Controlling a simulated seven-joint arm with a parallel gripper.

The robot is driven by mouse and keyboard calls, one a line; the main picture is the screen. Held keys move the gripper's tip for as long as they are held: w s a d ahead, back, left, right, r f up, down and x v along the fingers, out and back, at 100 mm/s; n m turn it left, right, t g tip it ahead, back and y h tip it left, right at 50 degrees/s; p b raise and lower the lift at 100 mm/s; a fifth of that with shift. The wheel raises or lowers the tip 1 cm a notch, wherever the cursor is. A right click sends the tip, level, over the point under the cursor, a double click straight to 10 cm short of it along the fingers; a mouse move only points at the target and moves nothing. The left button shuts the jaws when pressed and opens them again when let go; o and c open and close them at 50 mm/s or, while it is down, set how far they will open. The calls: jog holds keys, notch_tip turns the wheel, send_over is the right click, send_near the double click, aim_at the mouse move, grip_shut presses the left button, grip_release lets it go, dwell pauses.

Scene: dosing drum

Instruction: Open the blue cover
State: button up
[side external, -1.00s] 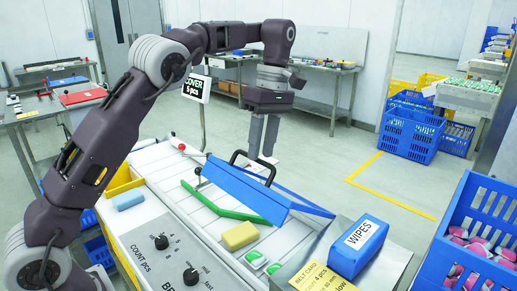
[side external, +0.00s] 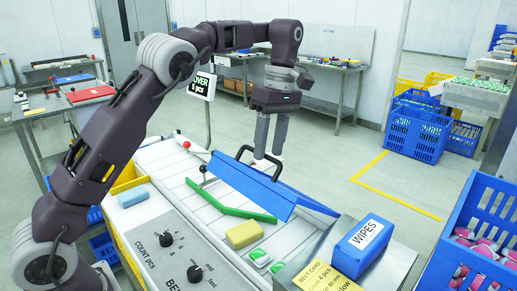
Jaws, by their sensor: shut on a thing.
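The blue cover (side external: 245,187) is a long folded panel lying slantwise over the white slatted belt (side external: 205,200). Its near face slopes toward the camera. A black bow handle (side external: 245,150) stands on its far side. My gripper (side external: 268,158) points straight down at the handle, with its grey fingers closed on the handle's upper bar. The fingertips are small here and partly merge with the handle. What lies under the cover is hidden.
A blue wipes box (side external: 361,246) stands to the right. A red-knobbed lever (side external: 187,145) rises behind. Open floor lies beyond the belt.

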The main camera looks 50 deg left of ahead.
aim_at(248, 177)
jog(key=s+f, duration=0.5)
jog(key=s, duration=0.1)
jog(key=shift+s+f, duration=0.15)
jog(key=shift+f, duration=0.25)
jog(key=s+f, duration=0.4)
jog(key=f, duration=0.4)
jog(key=r, duration=0.4)
jog(key=w+r, duration=0.1)
jog(key=r, duration=0.1)
jog(key=shift+w+r, duration=0.1)
jog(key=shift+r, duration=0.15)
jog(key=s+d+r+m+t, duration=0.1)
jog(key=s+r+m+t, duration=0.3)
jog(key=s+m, duration=0.5)
jog(key=s+d+r+m+t, duration=0.1)
jog(key=s+r+m+t, duration=0.2)
jog(key=s+m, duration=0.6)
jog(key=shift+s+r+t, duration=0.4)
jog(key=shift+s+r, duration=0.05)
jog(key=shift+s, duration=0.8)
